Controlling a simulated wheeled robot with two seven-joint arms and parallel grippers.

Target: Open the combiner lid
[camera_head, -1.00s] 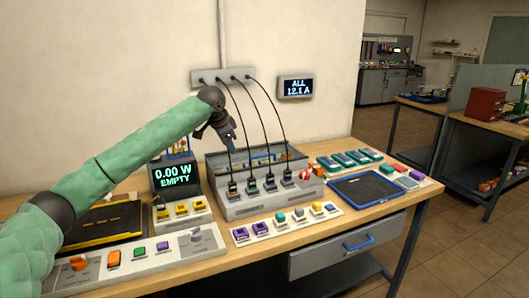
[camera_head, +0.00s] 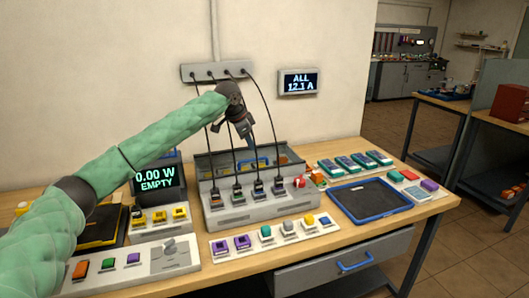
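The combiner appears to be the grey box (camera_head: 227,217) on the bench, with several black cables plugged in along its front. A grey panel (camera_head: 206,160) rises at its back, and coloured parts show in the opening before it. I cannot tell how far the lid is raised. My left gripper (camera_head: 250,144) points down over the middle to right of the box, near its back and among the cables. It looks empty; its finger gap and any contact with the box are unclear. My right gripper is not in view.
The cables hang from a wall strip (camera_head: 217,72) and cross the space around my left gripper. A display (camera_head: 158,179) reading 0.00 W EMPTY stands left of the box. A blue-rimmed tray (camera_head: 371,219) lies right. A wall screen (camera_head: 298,81) reads ALL 12.1 A.

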